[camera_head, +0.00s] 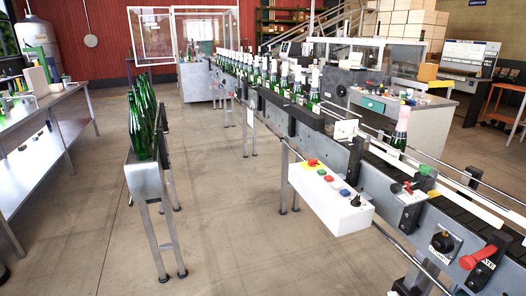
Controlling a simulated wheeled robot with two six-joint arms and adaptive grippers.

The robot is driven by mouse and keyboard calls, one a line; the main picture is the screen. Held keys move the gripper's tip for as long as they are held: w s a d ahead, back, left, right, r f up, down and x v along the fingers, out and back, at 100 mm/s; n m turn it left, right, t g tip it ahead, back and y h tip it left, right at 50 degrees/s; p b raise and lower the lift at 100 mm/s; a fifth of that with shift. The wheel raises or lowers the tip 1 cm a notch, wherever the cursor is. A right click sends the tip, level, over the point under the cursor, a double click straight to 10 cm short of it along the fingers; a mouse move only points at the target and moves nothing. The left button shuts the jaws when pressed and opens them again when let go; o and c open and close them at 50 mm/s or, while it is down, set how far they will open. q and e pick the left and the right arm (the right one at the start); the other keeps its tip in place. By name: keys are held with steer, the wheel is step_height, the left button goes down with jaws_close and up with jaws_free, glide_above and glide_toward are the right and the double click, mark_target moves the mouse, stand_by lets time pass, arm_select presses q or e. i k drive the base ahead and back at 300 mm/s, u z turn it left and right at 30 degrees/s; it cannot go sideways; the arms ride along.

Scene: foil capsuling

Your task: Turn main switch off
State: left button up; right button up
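A white control box (331,196) hangs on the near side of the conveyor. Further right on the conveyor side are a large red handle (478,257) and a black rotary knob (443,242) with labels too small to read surely. I cannot tell which control is the main switch, nor its setting. Neither of my grippers shows clearly in this view.
A conveyor (300,112) carries several green bottles; one with a pink top (400,130) stands apart. A narrow stand (143,180) with green bottles is left of centre. A steel table (60,100) stands at far left. Floor (240,240) before the white box is clear.

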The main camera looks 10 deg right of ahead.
mark_target(313, 162)
steer(key=u, duration=0.25)
steer(key=i, duration=2.05)
steer(key=z, duration=1.35)
steer(key=i, duration=0.65)
steer(key=z, duration=0.75)
